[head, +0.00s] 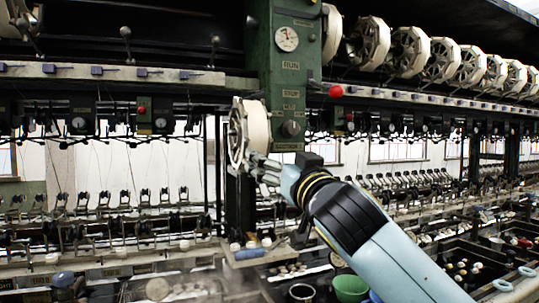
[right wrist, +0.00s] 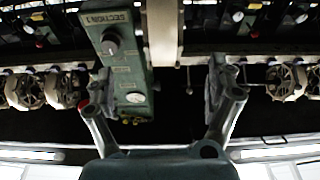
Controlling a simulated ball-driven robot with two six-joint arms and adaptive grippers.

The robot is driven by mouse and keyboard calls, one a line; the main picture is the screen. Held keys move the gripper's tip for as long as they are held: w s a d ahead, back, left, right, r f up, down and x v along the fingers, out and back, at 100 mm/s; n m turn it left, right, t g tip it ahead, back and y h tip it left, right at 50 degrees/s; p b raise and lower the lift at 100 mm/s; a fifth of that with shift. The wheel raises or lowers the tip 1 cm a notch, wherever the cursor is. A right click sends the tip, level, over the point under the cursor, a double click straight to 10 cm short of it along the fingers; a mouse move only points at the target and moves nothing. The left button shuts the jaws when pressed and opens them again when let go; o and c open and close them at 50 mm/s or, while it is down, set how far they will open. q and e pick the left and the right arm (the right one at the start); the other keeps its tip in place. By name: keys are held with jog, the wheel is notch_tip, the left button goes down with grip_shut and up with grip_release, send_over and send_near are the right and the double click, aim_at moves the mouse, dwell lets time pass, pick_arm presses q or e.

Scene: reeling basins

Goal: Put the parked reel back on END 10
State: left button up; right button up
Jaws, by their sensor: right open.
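A cream-rimmed spoked reel (head: 257,127) stands upright just left of the green control panel's lower part in the head view. My right gripper (head: 262,170) is at its lower edge, coming from the lower right. In the right wrist view the right gripper (right wrist: 160,80) has its fingers wide apart. A pale band (right wrist: 163,35), which looks like the reel's rim edge-on, shows between or just beyond the fingertips. I cannot tell whether they touch. The END 10 marking cannot be made out. My left gripper is not in view.
The green control panel (head: 286,75) with gauge and red knob is close to the reel. More reels (head: 410,53) line the upper right. Threads and guides fill the left. Below are basins, a green bowl (head: 350,288) and a small tray (head: 247,254).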

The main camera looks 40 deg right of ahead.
aim_at(262, 147)
jog(key=p+x, duration=0.1)
jog(key=x, duration=1)
jog(key=shift+w+d, duration=0.1)
jog(key=shift+w, duration=0.15)
jog(key=c, duration=1.3)
jog(key=shift+c, duration=0.2)
